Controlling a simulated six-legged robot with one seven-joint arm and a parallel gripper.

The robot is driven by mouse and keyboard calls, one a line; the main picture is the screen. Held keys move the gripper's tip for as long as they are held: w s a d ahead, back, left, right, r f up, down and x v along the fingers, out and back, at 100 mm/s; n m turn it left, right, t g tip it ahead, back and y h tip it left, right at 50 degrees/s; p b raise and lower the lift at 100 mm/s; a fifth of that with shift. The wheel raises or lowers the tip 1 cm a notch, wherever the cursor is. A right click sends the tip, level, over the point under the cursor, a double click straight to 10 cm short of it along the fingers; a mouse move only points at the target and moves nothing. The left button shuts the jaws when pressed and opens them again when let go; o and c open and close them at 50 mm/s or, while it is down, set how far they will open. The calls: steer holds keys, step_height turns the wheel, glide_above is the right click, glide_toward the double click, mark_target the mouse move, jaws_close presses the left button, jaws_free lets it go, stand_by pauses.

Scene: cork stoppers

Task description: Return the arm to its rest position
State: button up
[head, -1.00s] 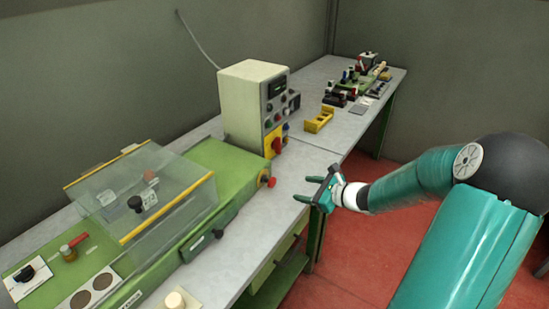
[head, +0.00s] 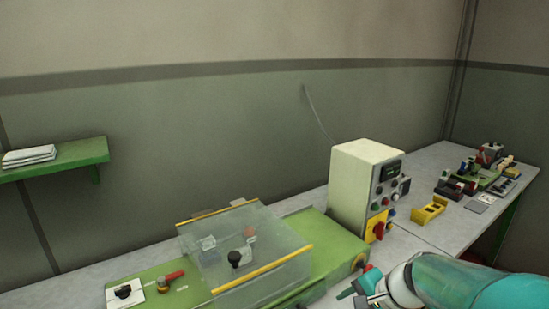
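My gripper (head: 354,293) is at the bottom edge of the head view, in front of the green machine's right end and low beside the bench. Its teal fingers look apart, with nothing seen between them, though the lower part is cut off by the frame. My teal arm runs from it to the bottom right corner. No cork stopper can be made out.
The green machine (head: 335,240) with a clear cover (head: 215,262) stands on the grey bench (head: 425,240). A cream control box (head: 352,190) stands behind it. A yellow holder (head: 429,210) and small tools are farther right. A green wall shelf (head: 75,155) is at left.

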steer(key=s+a+r+n+h, duration=0.1)
steer(key=s+r+n+h, duration=0.1)
steer(key=s+r+n, duration=0.2)
steer(key=s+r+n+t+h, duration=0.1)
steer(key=s+r+n+h, duration=0.2)
steer(key=s+n, duration=0.4)
steer(key=shift+s+a+r, duration=0.35)
steer(key=shift+s+r, duration=0.45)
steer(key=shift+s, duration=0.4)
steer(key=shift+d, duration=0.15)
